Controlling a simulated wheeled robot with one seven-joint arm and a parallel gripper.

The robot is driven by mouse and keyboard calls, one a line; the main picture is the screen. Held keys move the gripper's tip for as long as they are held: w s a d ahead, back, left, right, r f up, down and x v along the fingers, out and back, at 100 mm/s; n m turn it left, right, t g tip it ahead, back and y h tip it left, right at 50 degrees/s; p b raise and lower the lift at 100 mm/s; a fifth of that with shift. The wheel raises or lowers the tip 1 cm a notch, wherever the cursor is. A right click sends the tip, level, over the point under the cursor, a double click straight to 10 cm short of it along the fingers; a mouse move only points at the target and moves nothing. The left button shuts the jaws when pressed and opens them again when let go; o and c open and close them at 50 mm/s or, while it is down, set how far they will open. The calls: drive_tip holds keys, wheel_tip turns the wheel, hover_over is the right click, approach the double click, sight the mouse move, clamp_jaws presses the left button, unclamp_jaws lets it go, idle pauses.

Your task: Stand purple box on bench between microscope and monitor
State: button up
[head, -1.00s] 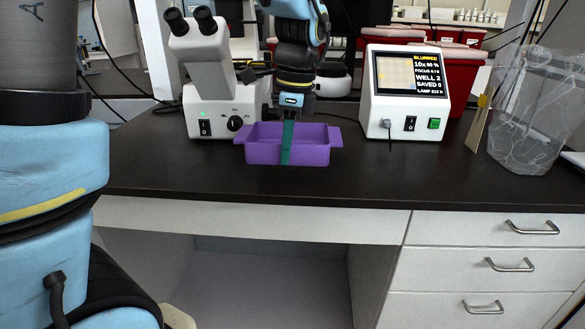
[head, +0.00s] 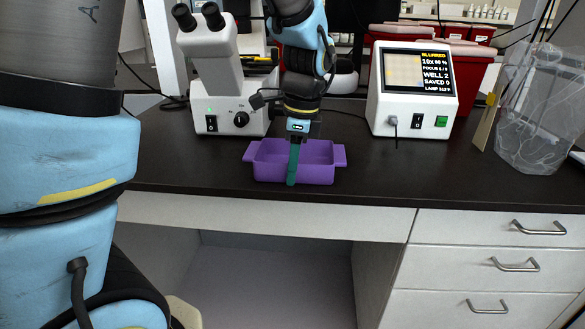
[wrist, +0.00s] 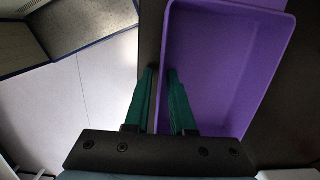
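The purple box (head: 318,172) is upright and open-topped, near the bench's front edge, below and between the microscope (head: 213,62) and the monitor (head: 413,88) in the head view. In the wrist view my gripper (wrist: 160,85) straddles that wall, and the box interior (wrist: 222,70) shows on the right, empty. Whether the box's base touches the bench is hard to tell.
The dark bench top (head: 400,175) is clear to the right of the box. A clear bag (head: 540,110) stands at the right end. Red bins (head: 470,75) are behind the monitor. White drawers (head: 500,262) lie below the bench edge.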

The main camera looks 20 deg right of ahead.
drive_tip(key=shift+o, duration=0.5)
drive_tip(key=shift+r, duration=0.1)
wheel_tip(320, 180, up, 12)
drive_tip(key=d, duration=0.1)
drive_tip(key=w+a+f+n, duration=0.1)
drive_tip(key=a+f+n, duration=0.1)
drive_tip(key=a+n, duration=0.1)
drive_tip(key=w+a+f+n, duration=0.1)
drive_tip(key=a+f+n, duration=0.2)
drive_tip(key=a+n, duration=0.1)
drive_tip(key=w+a+f+n+h, duration=0.1)
drive_tip(key=w+a+f+n, duration=0.1)
drive_tip(key=a, duration=0.4)
drive_tip(key=shift+f+n, duration=0.6)
drive_tip(key=shift+n, duration=0.1)
drive_tip(key=s+a+f+n, duration=0.1)
drive_tip(key=a+f+n, duration=0.2)
drive_tip(key=a+n, duration=0.2)
drive_tip(key=s+a+f+n+t, duration=0.1)
drive_tip(key=a+f+n, duration=0.2)
drive_tip(key=a+n, duration=0.3)
drive_tip(key=shift+s+a+f+n, duration=0.3)
drive_tip(key=shift+s+a+f, duration=0.1)
drive_tip(key=shift+a, duration=0.75)
